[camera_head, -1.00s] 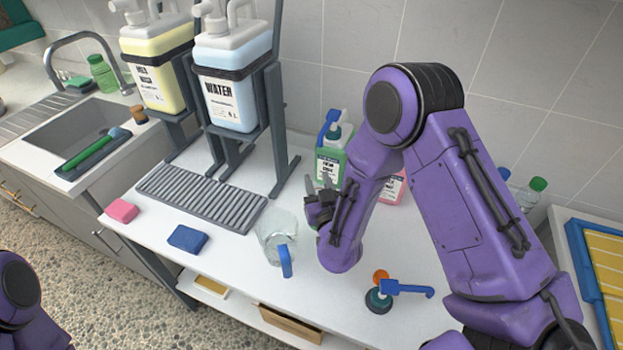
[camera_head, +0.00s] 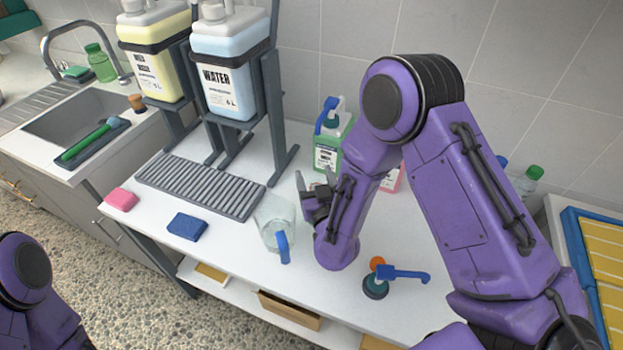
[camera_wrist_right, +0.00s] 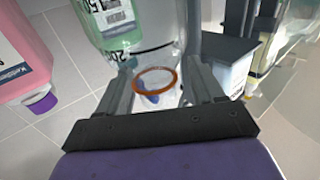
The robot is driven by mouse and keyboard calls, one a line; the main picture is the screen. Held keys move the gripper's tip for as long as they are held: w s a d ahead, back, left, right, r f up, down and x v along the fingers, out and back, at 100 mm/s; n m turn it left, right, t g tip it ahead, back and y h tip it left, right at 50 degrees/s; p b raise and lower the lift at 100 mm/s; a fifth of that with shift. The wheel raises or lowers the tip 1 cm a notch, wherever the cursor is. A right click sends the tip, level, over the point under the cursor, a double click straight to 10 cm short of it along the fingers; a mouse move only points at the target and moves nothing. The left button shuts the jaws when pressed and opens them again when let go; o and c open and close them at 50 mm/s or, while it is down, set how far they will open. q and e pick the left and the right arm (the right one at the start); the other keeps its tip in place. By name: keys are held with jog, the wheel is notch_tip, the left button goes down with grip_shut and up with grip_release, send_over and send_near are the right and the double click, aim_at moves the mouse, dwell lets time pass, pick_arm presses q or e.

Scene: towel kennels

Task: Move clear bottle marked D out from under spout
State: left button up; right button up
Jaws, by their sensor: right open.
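My right gripper (camera_head: 318,195) is open in the head view, just right of and behind a clear jug (camera_head: 270,222) with a blue handle on the white worktop. In the right wrist view an orange-brown ring (camera_wrist_right: 155,81) shows between the open fingers (camera_wrist_right: 165,85), in front of clear material with printed marks; I cannot tell whether it is the bottle's rim. No mark D can be read. The white-capped water tank (camera_head: 224,75) hangs in a grey rack over the slatted drip tray (camera_head: 200,186); no bottle shows on that tray. My left gripper is out of view.
A green bottle (camera_head: 328,152) stands behind my right gripper, and a pink one (camera_wrist_right: 22,58) shows in the wrist view. A yellow tank (camera_head: 152,60) hangs left of the water. A blue sponge (camera_head: 187,227), a pink sponge (camera_head: 121,199) and a blue pump (camera_head: 402,274) lie around the worktop.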

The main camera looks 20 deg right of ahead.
jog(key=shift+s+f, duration=0.1)
jog(key=shift+s, duration=0.2)
jog(key=s+a+b, duration=0.2)
jog(key=s, duration=0.7)
jog(key=shift+s, duration=0.4)
